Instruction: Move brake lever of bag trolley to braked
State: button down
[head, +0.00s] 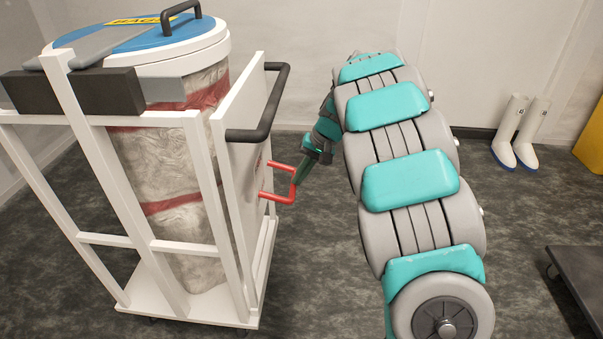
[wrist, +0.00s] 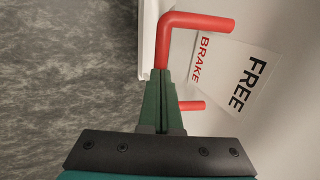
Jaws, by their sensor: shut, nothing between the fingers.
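The bag trolley (head: 232,160) stands at left in the head view, a white frame around a tall striped bag. Its brake lever (head: 278,197) is a red U-shaped handle sticking out of the side panel; it also shows in the wrist view (wrist: 195,23). A white label (wrist: 232,82) beside it reads "BRAKE" in red and "FREE" in black. My gripper (head: 297,179) is shut and empty at the lever's outer bar. In the wrist view its green fingers (wrist: 161,75) overlap that bar and hide part of it. I cannot tell whether they touch.
A black push handle (head: 272,105) juts from the trolley above the lever. A blue and white lid (head: 140,45) tops the bag. White boots (head: 520,135) stand by the back wall, and a dark low platform (head: 585,275) is at right. Floor between is clear.

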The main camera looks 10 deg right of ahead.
notch_tip(320, 180, down, 2)
jog(key=y+b, duration=0.1)
jog(key=b, duration=0.2)
jog(key=shift+a+f+t+b, duration=0.1)
jog(key=shift+f+t+b, duration=0.05)
jog(key=shift+t+b, duration=0.2)
jog(key=shift+s+f+y, duration=0.15)
jog(key=shift+f+y, duration=0.15)
jog(key=p+v, duration=0.1)
jog(key=v, duration=1.4)
jog(key=shift+w+a+r, duration=0.15)
jog(key=shift+w+r, duration=0.05)
jog(key=shift+w, duration=0.15)
